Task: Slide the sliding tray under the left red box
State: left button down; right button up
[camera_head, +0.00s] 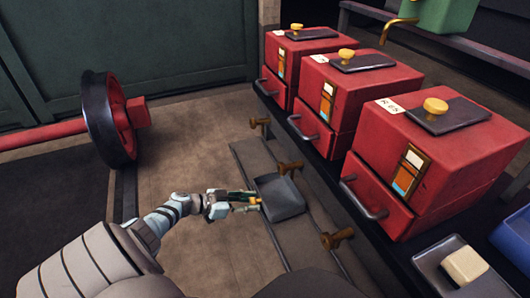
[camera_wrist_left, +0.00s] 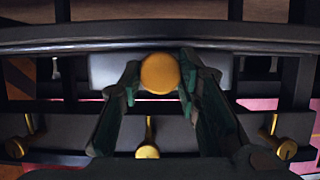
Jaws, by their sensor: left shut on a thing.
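The sliding tray (camera_head: 283,199) is a shallow dark grey pan on a long strip (camera_head: 247,158) that runs along the front of the boxes. In the head view it lies near the middle brass fitting, away from the left red box (camera_head: 301,52), the farthest of three red boxes. My left gripper (camera_head: 248,202) reaches it from the left and is shut on its small yellow knob. In the left wrist view the round knob (camera_wrist_left: 160,73) sits between my dark green fingers, with a pale grey surface (camera_wrist_left: 105,72) behind it. My right gripper is not in view.
The middle red box (camera_head: 385,85) and right red box (camera_head: 450,150) stand beside the left one. Brass fittings (camera_head: 260,122), (camera_head: 291,167) and (camera_head: 337,237) stick out along the strip. A black-rimmed red wheel (camera_head: 110,118) stands left. The strip's far stretch looks clear.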

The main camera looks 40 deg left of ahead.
pick_arm(q)
jog(key=shift+a, duration=0.3)
jog(key=c, duration=1.2)
grip_release()
jog(key=shift+s+r, duration=0.15)
jog(key=v, duration=1.1)
jog(key=shift+s+a, duration=0.15)
jog(key=shift+s, duration=0.2)
